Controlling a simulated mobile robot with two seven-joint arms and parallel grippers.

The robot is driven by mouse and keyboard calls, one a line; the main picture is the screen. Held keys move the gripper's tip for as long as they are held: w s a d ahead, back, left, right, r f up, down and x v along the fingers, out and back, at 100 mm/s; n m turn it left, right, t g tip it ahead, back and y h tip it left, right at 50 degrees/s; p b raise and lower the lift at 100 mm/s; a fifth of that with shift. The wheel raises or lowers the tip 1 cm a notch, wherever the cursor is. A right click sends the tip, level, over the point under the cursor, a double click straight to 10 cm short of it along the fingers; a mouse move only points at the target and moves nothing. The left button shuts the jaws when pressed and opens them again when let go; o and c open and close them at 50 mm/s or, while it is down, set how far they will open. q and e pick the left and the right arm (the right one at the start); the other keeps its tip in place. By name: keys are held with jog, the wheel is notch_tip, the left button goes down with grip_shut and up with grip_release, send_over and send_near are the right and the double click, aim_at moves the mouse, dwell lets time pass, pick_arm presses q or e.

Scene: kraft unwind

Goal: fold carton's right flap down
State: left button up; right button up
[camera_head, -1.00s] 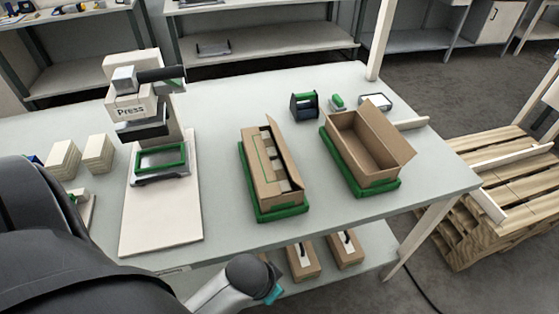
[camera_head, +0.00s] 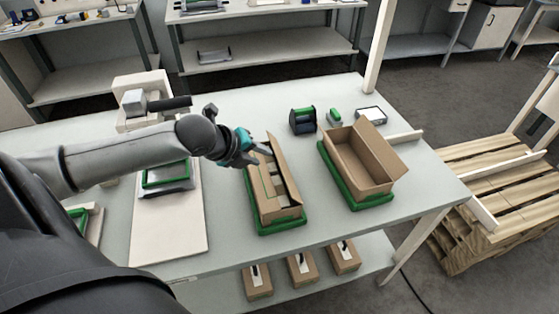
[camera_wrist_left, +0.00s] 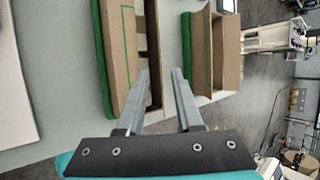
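A long brown carton (camera_head: 266,197) sits in a green tray (camera_head: 281,227) at mid-table. Its left flap, marked with a green outline, lies over the left part of the opening. Its right flap (camera_head: 286,165) stands up, and a dark gap shows between the flaps. My left gripper (camera_head: 262,150) is over the carton's far left end, seemingly above it; contact is not clear. My right gripper is not in view.
A second, open carton (camera_head: 357,165) stands in a green tray to the right. A press (camera_head: 142,95) is on the left. A wooden pallet (camera_head: 500,190) is right of the table.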

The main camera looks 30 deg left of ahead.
aim_at(279, 161)
pick_arm(q)
jog(key=b+x, duration=0.2)
jog(key=x, duration=1)
jog(key=shift+a, duration=0.1)
jog(key=shift+c, duration=0.2)
grip_shut()
dwell(1.1)
